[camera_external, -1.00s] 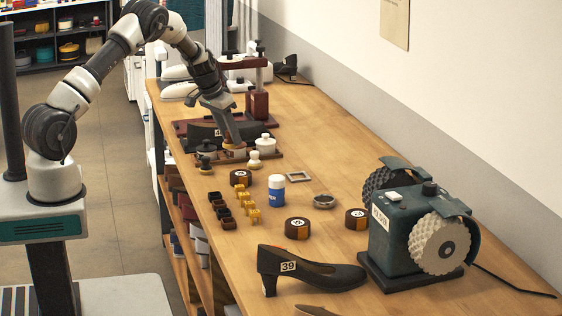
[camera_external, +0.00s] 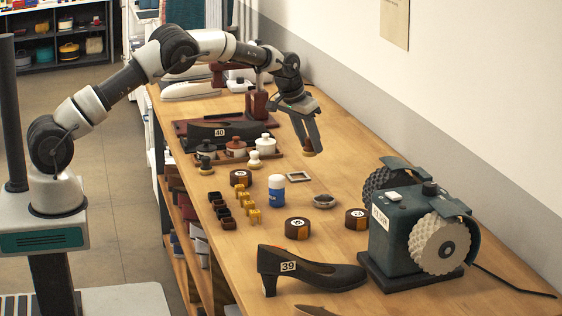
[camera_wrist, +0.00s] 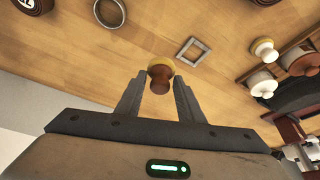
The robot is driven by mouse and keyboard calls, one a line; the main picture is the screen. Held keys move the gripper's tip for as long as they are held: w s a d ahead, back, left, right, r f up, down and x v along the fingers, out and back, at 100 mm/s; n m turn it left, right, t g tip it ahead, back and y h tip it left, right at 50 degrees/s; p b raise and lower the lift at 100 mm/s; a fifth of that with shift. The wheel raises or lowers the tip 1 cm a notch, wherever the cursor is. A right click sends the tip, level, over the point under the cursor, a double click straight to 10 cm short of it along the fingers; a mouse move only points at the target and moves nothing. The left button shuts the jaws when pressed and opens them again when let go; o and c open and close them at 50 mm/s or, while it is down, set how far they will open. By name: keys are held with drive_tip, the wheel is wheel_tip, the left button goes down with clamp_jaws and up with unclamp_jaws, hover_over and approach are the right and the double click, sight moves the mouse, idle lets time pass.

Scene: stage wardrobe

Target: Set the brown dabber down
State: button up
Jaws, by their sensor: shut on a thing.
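My gripper (camera_external: 307,151) is shut on the brown dabber (camera_external: 309,153), above the bench top toward the wall side. In the wrist view the dabber (camera_wrist: 160,79) sits between the two fingertips, with a brown body and a paler yellowish end facing away from the gripper.
A rack (camera_external: 279,153) with lidded pots stands left. A green grinding machine (camera_external: 410,235) stands front right. Bare wood surrounds the gripper's spot.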

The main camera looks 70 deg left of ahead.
sight(309, 151)
drive_tip(key=f, duration=0.5)
drive_tip(key=shift+w+d+f, duration=0.15)
drive_tip(key=shift+w+d, duration=0.05)
drive_tip(key=shift+d, duration=0.2)
drive_tip(key=shift+f, duration=2.45)
drive_tip(key=o, duration=1)
